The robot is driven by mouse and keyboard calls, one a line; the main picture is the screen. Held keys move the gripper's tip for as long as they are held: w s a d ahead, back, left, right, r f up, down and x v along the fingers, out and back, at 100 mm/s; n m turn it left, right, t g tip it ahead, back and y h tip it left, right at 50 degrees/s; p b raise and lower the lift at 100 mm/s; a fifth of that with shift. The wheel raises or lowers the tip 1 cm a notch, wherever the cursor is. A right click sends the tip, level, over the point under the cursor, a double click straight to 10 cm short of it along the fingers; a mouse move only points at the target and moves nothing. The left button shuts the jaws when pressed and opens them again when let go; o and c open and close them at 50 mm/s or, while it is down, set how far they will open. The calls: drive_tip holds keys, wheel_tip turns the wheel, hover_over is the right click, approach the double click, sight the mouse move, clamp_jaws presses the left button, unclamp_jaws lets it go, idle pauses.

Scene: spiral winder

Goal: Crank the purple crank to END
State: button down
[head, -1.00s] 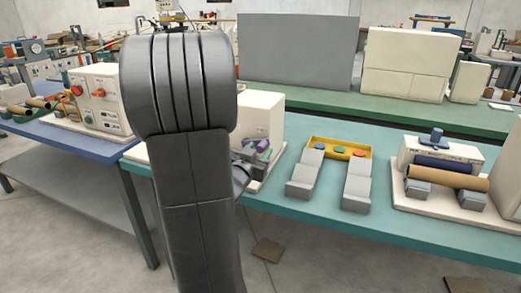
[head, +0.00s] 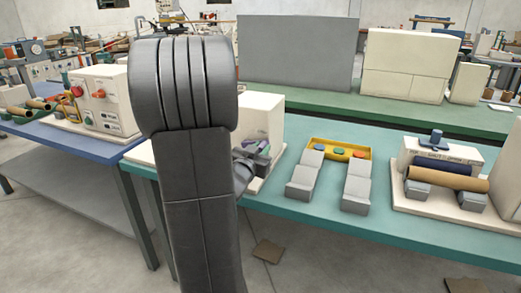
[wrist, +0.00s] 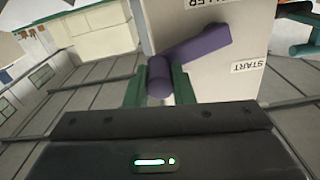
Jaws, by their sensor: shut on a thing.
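The purple crank (wrist: 204,43) shows in the wrist view against the cream machine face (wrist: 215,80). Its arm slants from upper right down to the handle at lower left. My gripper (wrist: 158,84) has its two green fingers on either side of the purple handle and is shut on it. A START label (wrist: 249,66) lies right of and below the crank arm. No END label is visible. In the head view, the cream machine (head: 263,112) stands partly behind my dark arm, and my gripper (head: 250,161) is at its front, with the crank mostly hidden.
A yellow tray (head: 340,149) with coloured buttons and grey blocks (head: 305,173) stands right of the machine on the teal table (head: 300,211). A roller machine (head: 440,170) stands farther right. A blue table (head: 85,145) with another machine is at left.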

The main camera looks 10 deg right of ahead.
drive_tip(key=shift+r+n+p, duration=0.35)
drive_tip(key=shift+n+p, duration=0.05)
drive_tip(key=shift+p, duration=0.1)
drive_tip(key=shift+f, duration=0.1)
drive_tip(key=c, duration=1.2)
unclamp_jaws()
drive_tip(key=shift+c, duration=0.2)
drive_tip(key=shift+a, duration=0.1)
drive_tip(key=v, duration=1.3)
drive_tip(key=shift+s+a, duration=0.25)
drive_tip(key=shift+s, duration=0.05)
